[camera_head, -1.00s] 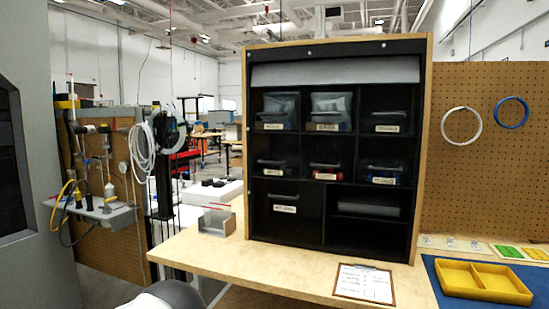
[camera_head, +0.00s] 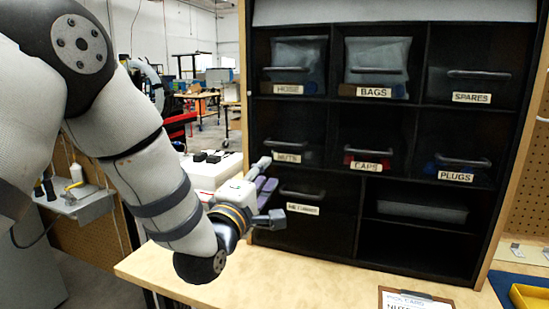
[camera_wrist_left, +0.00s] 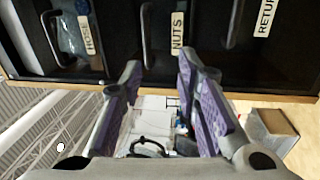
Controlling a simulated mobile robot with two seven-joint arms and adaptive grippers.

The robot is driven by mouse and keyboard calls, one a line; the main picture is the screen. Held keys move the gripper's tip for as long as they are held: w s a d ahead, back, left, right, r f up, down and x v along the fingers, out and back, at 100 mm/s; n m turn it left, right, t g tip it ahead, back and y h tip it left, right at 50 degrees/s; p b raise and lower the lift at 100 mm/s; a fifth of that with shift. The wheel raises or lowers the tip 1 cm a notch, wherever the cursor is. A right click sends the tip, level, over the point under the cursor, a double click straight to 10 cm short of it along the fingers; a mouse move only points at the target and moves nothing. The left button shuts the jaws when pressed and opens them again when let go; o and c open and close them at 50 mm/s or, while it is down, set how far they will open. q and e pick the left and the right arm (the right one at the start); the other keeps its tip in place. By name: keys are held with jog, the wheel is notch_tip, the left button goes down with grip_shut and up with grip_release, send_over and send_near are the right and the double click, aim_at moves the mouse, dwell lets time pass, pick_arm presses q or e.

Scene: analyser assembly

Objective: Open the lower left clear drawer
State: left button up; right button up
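The clear drawer labelled NUTS (camera_head: 300,143) sits at the left of the cabinet's middle row and looks shut. Its bar handle shows in the left wrist view (camera_wrist_left: 147,38). My left gripper (camera_head: 268,190) is open and empty, at the cabinet's left front, just below the NUTS label in the head view. In the left wrist view its purple-padded fingers (camera_wrist_left: 158,70) are spread, with the NUTS handle ahead, nearer the left finger. I see no contact with the handle. My right gripper is not in view.
The dark RETURNS drawer (camera_head: 300,225) is below NUTS, the HOSE drawer (camera_head: 300,65) above, and the CAPS drawer (camera_head: 368,145) to its right. The cabinet stands on a wooden table (camera_head: 260,280). A clipboard (camera_head: 415,299) and a yellow tray (camera_head: 530,297) lie at the right front.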

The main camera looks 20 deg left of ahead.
aim_at(281, 145)
pick_arm(q)
jog(key=w+r, duration=0.1)
jog(key=w, duration=0.2)
jog(key=w+r+b, duration=0.1)
jog(key=w, duration=0.3)
jog(key=w+r, duration=0.1)
jog(key=w, duration=0.2)
jog(key=shift+w+d+r+b, duration=0.15)
jog(key=shift+w+d+b, duration=0.2)
jog(key=shift+w+d, duration=0.05)
jog(key=shift+w+r, duration=0.2)
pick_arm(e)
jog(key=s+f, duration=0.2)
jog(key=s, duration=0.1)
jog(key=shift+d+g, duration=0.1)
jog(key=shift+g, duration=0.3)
pick_arm(q)
grip_shut()
